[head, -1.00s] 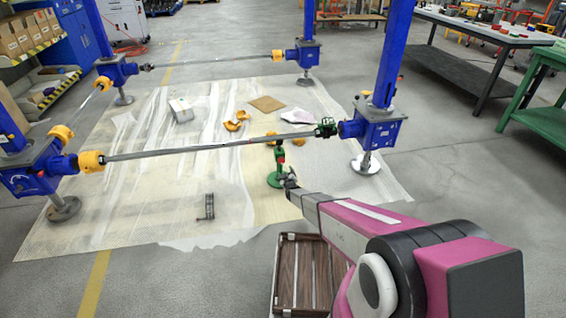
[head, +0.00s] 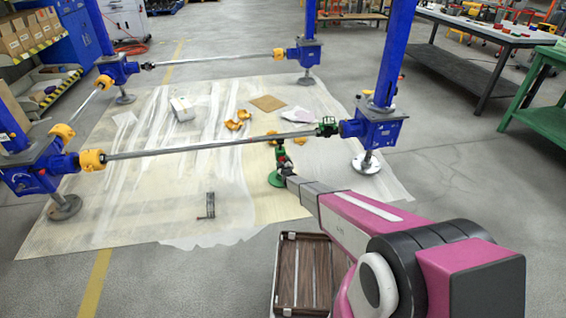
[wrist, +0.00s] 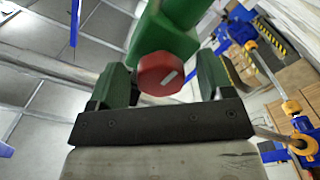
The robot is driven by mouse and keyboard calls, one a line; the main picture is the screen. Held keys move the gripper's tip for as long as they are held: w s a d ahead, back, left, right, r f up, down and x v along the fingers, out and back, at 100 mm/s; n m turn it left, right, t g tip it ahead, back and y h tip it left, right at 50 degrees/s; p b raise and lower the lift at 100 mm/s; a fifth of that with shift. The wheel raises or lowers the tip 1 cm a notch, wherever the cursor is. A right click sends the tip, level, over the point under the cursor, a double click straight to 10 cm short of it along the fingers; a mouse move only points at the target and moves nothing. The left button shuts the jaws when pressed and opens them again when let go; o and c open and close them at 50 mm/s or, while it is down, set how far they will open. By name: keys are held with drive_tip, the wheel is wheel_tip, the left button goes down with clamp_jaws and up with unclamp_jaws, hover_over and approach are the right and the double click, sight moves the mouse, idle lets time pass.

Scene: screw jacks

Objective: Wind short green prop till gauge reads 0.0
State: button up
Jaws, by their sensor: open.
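The short green prop (head: 276,164) stands on a round green foot on the sheeted floor, under the long front shaft, in the head view. In the wrist view its green body (wrist: 170,42) fills the upper middle. A red knob (wrist: 166,73) with a slanted white mark sticks out from it toward the camera. My gripper (wrist: 162,82) is open, one green finger on each side of the knob, apart from it as far as I can tell. In the head view the fingers are small and partly hidden by my arm. No gauge reading can be made out.
The shaft (head: 215,146) runs just above the prop between blue screw jacks (head: 374,129). A dark bracket (head: 209,206) lies on the sheet at left. Orange parts (head: 236,121) lie behind.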

drive_tip(key=shift+w+a, duration=0.1)
drive_tip(key=shift+w, duration=0.2)
drive_tip(key=c, duration=0.9)
drive_tip(key=shift+m, duration=0.6)
drive_tip(key=o, duration=0.9)
